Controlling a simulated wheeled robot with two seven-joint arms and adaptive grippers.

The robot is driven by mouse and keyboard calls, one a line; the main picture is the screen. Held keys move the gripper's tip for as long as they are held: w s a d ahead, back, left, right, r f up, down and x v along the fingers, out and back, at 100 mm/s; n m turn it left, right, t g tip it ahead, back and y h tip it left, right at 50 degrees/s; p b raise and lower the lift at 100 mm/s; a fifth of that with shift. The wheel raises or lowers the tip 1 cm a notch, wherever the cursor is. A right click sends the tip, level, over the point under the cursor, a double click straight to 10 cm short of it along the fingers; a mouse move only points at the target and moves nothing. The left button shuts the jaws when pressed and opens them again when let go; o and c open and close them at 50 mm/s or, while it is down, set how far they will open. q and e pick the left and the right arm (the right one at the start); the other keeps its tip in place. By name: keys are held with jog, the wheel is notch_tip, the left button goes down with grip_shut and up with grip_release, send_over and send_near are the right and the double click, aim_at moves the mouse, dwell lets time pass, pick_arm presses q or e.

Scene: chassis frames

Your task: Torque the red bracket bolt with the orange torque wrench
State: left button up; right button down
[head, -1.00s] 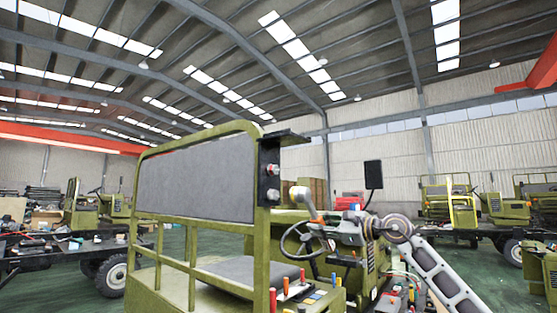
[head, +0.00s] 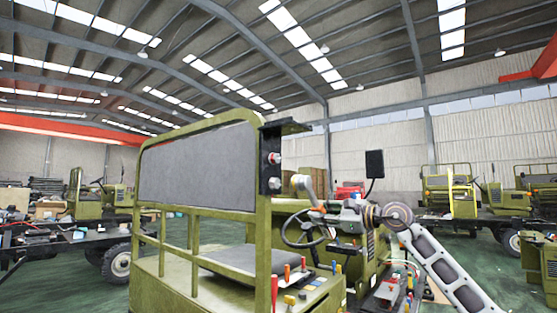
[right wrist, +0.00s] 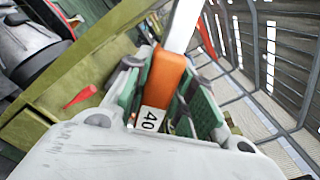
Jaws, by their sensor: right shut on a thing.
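A dark bracket (head: 270,174) is fixed to the corner post of the olive vehicle frame. A red-marked bolt (head: 275,158) sits on its upper part, with a second, silvery bolt end (head: 275,183) below it. My right gripper (head: 317,206) is to the right of the bracket and lower, apart from it. In the right wrist view its green fingers (right wrist: 166,88) are shut around the orange handle of the torque wrench (right wrist: 168,72), marked 40. The silver shaft points away from the gripper. In the head view the wrench's pale end (head: 301,184) is raised, apart from the bracket. My left gripper is not visible.
The olive vehicle (head: 165,262) with its grey back panel, seat (head: 240,260) and steering wheel (head: 298,229) fills the middle. Several coloured tools stand on its deck near the front. A mirror (head: 374,163) rises on the right. Other vehicles stand farther back.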

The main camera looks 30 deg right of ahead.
jog(key=shift+r, duration=0.3)
notch_tip(320, 180, up, 5)
jog(key=p, duration=0.5)
jog(key=shift+w+a+f+m+p, duration=0.15)
jog(key=shift+w+f+m+p, duration=0.1)
jog(key=shift+f+m+p, duration=0.25)
jog(key=s+a+m+p, duration=0.4)
jog(key=a+m+p, duration=0.1)
jog(key=a+m, duration=0.4)
jog(key=shift+a+r, duration=0.2)
jog(key=shift+a, duration=0.05)
dwell(0.5)
